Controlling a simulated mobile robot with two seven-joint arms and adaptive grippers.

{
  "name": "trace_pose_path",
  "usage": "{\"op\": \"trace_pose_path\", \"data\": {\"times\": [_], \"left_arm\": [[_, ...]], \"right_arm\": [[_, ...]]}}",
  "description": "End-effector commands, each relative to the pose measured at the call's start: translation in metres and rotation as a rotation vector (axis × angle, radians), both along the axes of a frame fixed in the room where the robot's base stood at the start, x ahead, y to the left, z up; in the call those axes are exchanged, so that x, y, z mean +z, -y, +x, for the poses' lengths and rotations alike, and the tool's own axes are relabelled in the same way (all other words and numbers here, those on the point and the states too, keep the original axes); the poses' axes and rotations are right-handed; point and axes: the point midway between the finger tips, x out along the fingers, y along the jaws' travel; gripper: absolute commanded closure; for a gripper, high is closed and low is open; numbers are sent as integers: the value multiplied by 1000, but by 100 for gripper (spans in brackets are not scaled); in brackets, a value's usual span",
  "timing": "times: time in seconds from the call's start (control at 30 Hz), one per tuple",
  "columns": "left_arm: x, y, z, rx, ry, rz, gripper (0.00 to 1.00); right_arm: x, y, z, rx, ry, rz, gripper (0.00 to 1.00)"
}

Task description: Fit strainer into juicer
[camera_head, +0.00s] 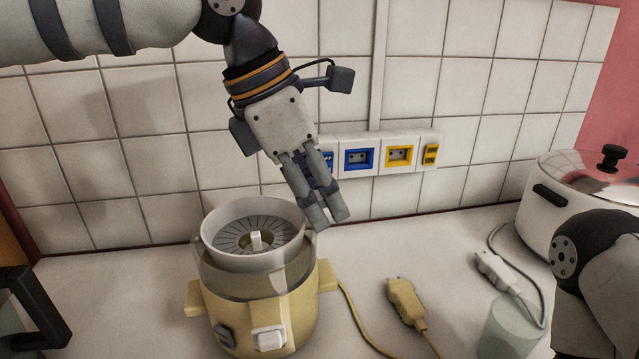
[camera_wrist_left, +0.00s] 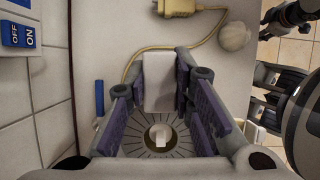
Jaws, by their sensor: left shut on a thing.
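The cream-yellow juicer (camera_head: 262,318) stands upright on the counter, with a clear collar around its top. The white strainer (camera_head: 232,224), with a slotted grey floor and a small white centre post, sits at the juicer's top opening. Its slotted floor also shows in the left wrist view (camera_wrist_left: 143,142). How deep it is seated I cannot tell. My left gripper (camera_head: 330,217) is at the right side of the strainer's rim. In the left wrist view its fingers (camera_wrist_left: 160,85) are shut on a pale part of the strainer. My right gripper is not clearly in view.
A yellow plug (camera_head: 404,300) on a cord and a white plug (camera_head: 495,268) lie right of the juicer. A clear glass (camera_head: 508,325) and a lidded white pot (camera_head: 562,205) stand further right. Wall sockets (camera_head: 398,156) are behind the gripper.

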Motion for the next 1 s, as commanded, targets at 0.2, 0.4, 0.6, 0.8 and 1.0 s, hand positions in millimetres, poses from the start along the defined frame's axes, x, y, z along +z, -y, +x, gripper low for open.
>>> {"op": "trace_pose_path", "data": {"times": [0.2, 0.4, 0.6, 0.8, 1.0], "left_arm": [[0, 0, 0, 1, -1, 2, 100], [-4, 0, 0, 1, -2, 1, 100], [-9, -1, 0, 1, -4, 5, 100], [-3, -1, 1, 2, -3, 5, 100], [14, -1, 1, 1, -1, 4, 100]], "right_arm": [[0, 0, 0, 0, 0, 0, 60], [0, 0, 0, 0, 0, 0, 60], [0, 0, 0, 0, -1, 0, 60], [0, 0, 0, 0, -1, 0, 60], [0, 0, 0, 0, -1, 0, 60]]}}
